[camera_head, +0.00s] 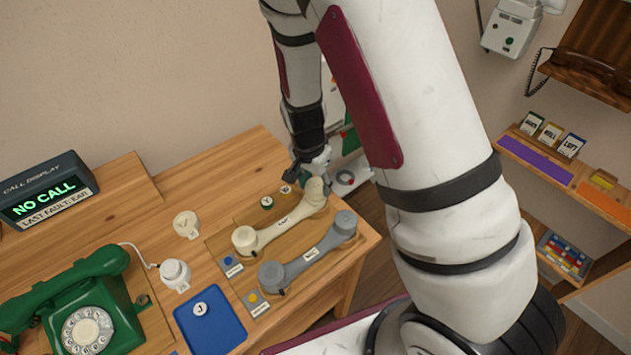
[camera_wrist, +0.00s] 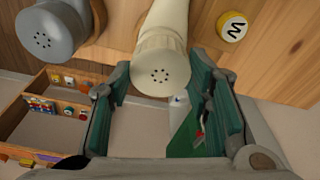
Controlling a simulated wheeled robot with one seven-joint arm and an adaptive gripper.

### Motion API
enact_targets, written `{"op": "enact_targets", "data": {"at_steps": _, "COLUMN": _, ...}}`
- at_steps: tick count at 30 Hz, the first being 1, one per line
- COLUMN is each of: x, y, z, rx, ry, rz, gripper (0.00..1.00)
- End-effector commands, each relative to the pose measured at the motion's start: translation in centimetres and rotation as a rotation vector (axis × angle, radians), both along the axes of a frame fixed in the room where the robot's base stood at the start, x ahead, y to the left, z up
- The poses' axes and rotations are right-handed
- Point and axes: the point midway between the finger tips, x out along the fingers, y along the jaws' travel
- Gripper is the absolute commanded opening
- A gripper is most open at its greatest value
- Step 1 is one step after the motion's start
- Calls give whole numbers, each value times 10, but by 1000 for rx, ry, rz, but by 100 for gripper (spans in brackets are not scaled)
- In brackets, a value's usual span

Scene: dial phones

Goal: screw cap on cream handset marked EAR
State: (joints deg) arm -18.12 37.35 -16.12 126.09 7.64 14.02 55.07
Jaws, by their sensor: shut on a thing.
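The cream handset (camera_head: 284,225) lies on a wooden board on the table, with a small label on its middle that is too small to read surely. Its far end carries a cream cap with small holes (camera_wrist: 160,68). My gripper (camera_head: 313,173) is at this far end, with one finger on each side of the cap in the wrist view, and is shut on it. The cap looks seated against the handset end; whether its thread is engaged cannot be told. The near end (camera_head: 244,238) of the handset is free.
A grey handset (camera_head: 305,262) lies close beside the cream one. A yellow disc (camera_wrist: 233,26) and a green disc (camera_head: 267,203) lie behind. A blue tray (camera_head: 225,336), a white round part (camera_head: 174,271) and a green phone (camera_head: 72,300) stand left. The display (camera_head: 45,191) reads NO CALL.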

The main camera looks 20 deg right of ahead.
Motion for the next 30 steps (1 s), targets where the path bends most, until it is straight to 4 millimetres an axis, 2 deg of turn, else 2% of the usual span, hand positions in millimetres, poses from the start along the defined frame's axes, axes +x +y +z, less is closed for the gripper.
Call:
{"op": "enact_targets", "data": {"at_steps": 22, "x": 0, "y": 0, "z": -12, "rx": 0, "ry": 0, "rz": 0, "gripper": 28}}
{"op": "enact_targets", "data": {"at_steps": 23, "x": 0, "y": 0, "z": -12, "rx": 0, "ry": 0, "rz": 0, "gripper": 47}}
{"op": "enact_targets", "data": {"at_steps": 26, "x": 0, "y": 0, "z": -12, "rx": 0, "ry": 0, "rz": 0, "gripper": 69}}
{"op": "enact_targets", "data": {"at_steps": 30, "x": 0, "y": 0, "z": -12, "rx": 0, "ry": 0, "rz": 0, "gripper": 69}}
